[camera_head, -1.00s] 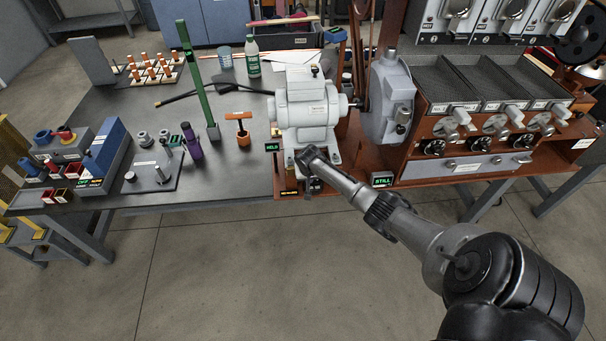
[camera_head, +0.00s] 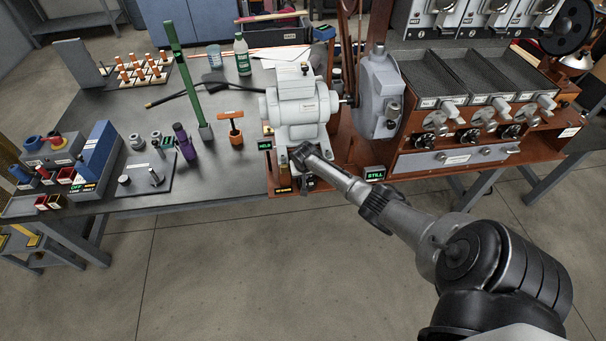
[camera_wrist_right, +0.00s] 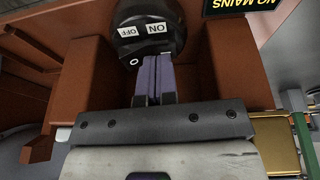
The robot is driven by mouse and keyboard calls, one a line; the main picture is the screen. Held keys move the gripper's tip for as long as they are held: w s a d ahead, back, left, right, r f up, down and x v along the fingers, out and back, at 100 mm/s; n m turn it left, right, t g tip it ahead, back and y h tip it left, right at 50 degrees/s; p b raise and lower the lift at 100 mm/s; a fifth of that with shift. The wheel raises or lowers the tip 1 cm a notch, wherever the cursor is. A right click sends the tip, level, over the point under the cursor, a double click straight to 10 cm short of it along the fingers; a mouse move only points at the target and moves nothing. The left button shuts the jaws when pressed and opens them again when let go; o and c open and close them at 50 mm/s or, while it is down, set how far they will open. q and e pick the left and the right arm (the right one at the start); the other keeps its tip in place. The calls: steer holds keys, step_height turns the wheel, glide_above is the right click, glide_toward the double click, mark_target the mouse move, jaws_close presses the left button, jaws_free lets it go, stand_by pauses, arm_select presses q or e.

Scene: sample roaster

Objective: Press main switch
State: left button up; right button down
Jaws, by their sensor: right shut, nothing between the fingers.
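The main switch is a round dark knob (camera_wrist_right: 150,35) with white ON and OFF labels, recessed between brown wooden blocks in the right wrist view. My right gripper (camera_wrist_right: 153,62) is shut and empty. Its two fingers lie side by side, their tips at the lower part of the knob; I cannot tell whether they touch it. In the head view my right arm reaches in from the lower right to the front edge of the brown base, below the grey motor (camera_head: 297,105). The fingers and switch are mostly hidden there. My left gripper is not in view.
An amber NO MAINS sign (camera_wrist_right: 242,4) is beside the switch. A green STILL sign (camera_head: 375,173) stands to its right on the brown roaster base (camera_head: 345,183). Left on the bench are a green post (camera_head: 187,80), an orange-handled tool (camera_head: 235,130) and a blue box (camera_head: 97,155).

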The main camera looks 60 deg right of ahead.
steer(key=shift+r, duration=0.1)
steer(key=r+p, duration=0.4)
steer(key=p, duration=0.1)
steer(key=shift+w+a+r, duration=0.3)
steer(key=shift+w, duration=0.05)
steer(key=w+a+r+p, duration=0.1)
steer(key=a+r, duration=0.3)
steer(key=r, duration=0.4)
steer(key=shift+p, duration=0.9)
